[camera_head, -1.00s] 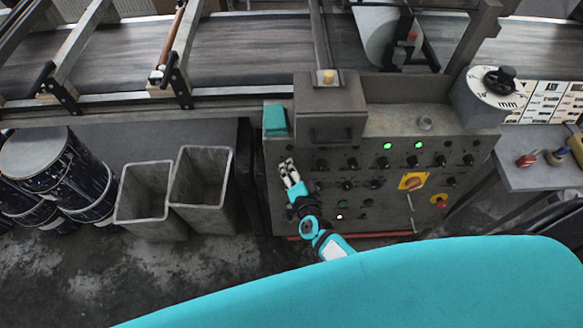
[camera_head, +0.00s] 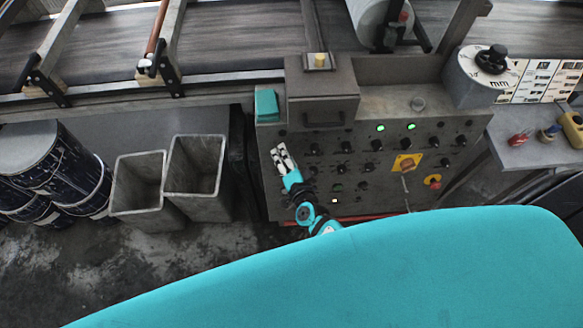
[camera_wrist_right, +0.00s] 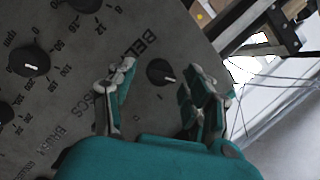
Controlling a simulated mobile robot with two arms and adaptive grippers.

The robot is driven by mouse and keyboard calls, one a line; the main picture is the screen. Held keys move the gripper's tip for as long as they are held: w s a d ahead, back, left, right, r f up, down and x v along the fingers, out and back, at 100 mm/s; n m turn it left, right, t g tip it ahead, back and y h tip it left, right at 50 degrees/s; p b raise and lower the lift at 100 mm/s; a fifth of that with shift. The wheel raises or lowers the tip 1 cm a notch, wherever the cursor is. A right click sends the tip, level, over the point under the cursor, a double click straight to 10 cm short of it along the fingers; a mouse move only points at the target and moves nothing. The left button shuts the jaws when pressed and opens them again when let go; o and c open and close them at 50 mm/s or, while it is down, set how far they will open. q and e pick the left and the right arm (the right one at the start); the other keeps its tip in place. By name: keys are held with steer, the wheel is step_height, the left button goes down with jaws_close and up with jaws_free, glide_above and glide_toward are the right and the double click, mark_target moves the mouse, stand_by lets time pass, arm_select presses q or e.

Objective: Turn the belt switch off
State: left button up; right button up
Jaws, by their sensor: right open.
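The belt switch (camera_wrist_right: 160,72) is a round black knob with a white pointer line, beside the printed word BELT on the grey panel in the right wrist view. My right gripper (camera_wrist_right: 162,66) is open and empty, with one finger on each side of the knob in the picture. I cannot tell how far its tips are from the panel. In the head view my right gripper (camera_head: 280,154) is at the upper left of the control panel (camera_head: 385,190); labels there are too small to read. My left gripper is not in view.
Other black knobs (camera_wrist_right: 28,62) lie left of the switch. A teal box (camera_head: 267,105) sits above my gripper. Grey bins (camera_head: 195,178) and drums (camera_head: 60,170) stand left.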

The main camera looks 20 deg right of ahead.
steer(key=v, duration=1.1)
steer(key=shift+s, duration=0.2)
steer(key=shift+a, duration=0.1)
